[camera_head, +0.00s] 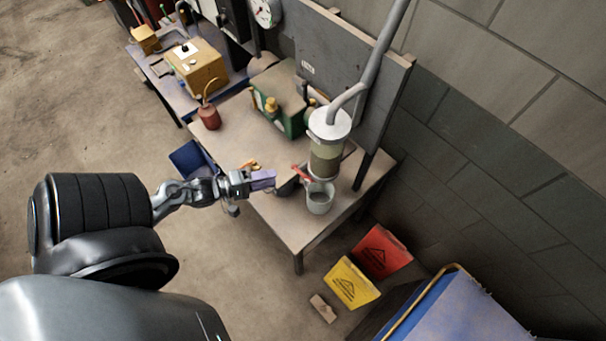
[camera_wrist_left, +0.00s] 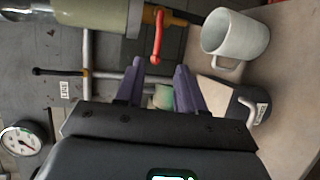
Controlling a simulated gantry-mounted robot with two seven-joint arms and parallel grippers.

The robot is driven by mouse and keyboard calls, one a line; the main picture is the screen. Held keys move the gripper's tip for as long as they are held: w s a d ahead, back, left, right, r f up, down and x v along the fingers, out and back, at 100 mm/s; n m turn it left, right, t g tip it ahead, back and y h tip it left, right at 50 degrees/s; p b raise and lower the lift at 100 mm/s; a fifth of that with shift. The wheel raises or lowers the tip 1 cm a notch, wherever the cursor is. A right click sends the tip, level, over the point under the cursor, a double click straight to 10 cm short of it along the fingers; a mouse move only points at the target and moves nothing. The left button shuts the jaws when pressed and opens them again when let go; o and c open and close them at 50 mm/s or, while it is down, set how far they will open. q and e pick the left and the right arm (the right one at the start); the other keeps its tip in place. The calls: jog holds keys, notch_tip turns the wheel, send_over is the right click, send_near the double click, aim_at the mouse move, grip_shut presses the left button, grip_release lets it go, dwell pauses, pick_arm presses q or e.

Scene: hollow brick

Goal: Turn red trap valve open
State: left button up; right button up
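The red trap valve handle (camera_wrist_left: 157,40) is on the fitting under the glass trap cylinder (camera_head: 325,155); the cylinder also shows in the left wrist view (camera_wrist_left: 95,14). In the head view the red handle (camera_head: 299,171) is small, just left of the cylinder's base. My left gripper (camera_head: 272,179) is left of the handle and apart from it. In the left wrist view its two purple fingers (camera_wrist_left: 160,82) are spread with a gap between them and hold nothing; the handle lies beyond their tips. My right gripper is not in view.
A light mug (camera_head: 319,198) stands under the trap; it also shows in the wrist view (camera_wrist_left: 236,38). A green box (camera_head: 284,100) and a red can (camera_head: 209,117) stand farther back on the table. A grey pipe (camera_head: 378,50) rises from the trap.

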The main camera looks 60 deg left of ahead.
aim_at(300, 171)
pick_arm(q)
jog(key=x, duration=0.5)
jog(key=p+x, duration=0.1)
jog(key=x, duration=0.4)
jog(key=shift+w+d+r, duration=0.15)
jog(key=shift+w, duration=0.15)
grip_shut()
